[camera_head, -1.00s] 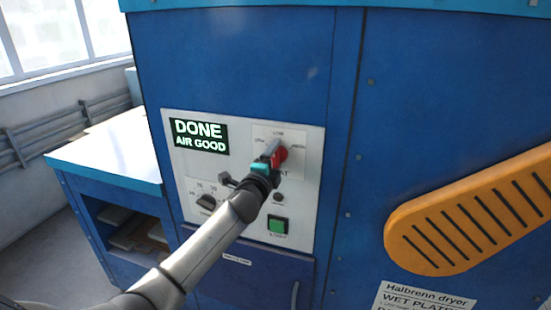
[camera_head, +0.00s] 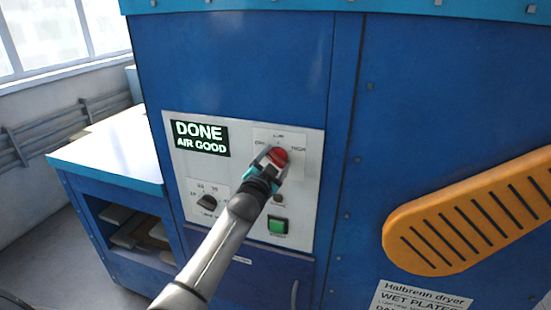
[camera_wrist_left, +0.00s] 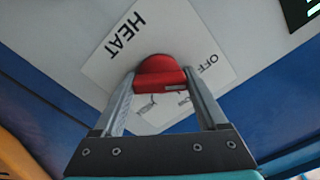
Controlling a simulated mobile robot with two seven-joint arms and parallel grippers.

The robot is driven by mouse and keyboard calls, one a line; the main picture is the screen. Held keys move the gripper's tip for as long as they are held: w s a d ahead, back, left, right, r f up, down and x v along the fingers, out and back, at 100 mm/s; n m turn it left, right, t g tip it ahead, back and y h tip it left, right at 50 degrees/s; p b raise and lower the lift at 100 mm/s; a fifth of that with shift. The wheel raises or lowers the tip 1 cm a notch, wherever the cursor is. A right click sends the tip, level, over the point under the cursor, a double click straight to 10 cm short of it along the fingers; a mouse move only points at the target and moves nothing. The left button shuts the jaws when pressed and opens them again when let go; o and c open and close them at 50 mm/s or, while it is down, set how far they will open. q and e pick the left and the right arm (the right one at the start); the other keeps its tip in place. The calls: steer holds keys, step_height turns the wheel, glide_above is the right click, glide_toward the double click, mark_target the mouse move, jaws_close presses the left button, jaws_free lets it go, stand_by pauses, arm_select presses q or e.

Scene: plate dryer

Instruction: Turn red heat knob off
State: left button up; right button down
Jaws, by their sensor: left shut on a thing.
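The red heat knob (camera_head: 279,156) sits on a white label plate on the dryer's control panel. It also shows in the left wrist view (camera_wrist_left: 160,68), with "HEAT" to its left and "OFF" to its right on the plate. My left gripper (camera_head: 270,158) is shut on the knob, one finger on each side of it. In the left wrist view my left gripper (camera_wrist_left: 160,78) has both fingertips at the knob's sides. The knob's exact pointing is hard to tell, as the fingers cover part of it. My right gripper is not in view.
The panel's display (camera_head: 201,138) reads "DONE AIR GOOD". A black knob (camera_head: 207,202) and a green button (camera_head: 278,227) sit below. An orange slotted part (camera_head: 465,215) juts out at the right. A blue side table (camera_head: 105,150) stands at the left.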

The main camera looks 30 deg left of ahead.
arm_select(q)
steer(key=shift+n, duration=0.6)
steer(key=o, duration=1.3)
steer(key=shift+s, duration=0.15)
steer(key=b+v, duration=0.1)
steer(key=v, duration=1.4)
steer(key=shift+f, duration=0.1)
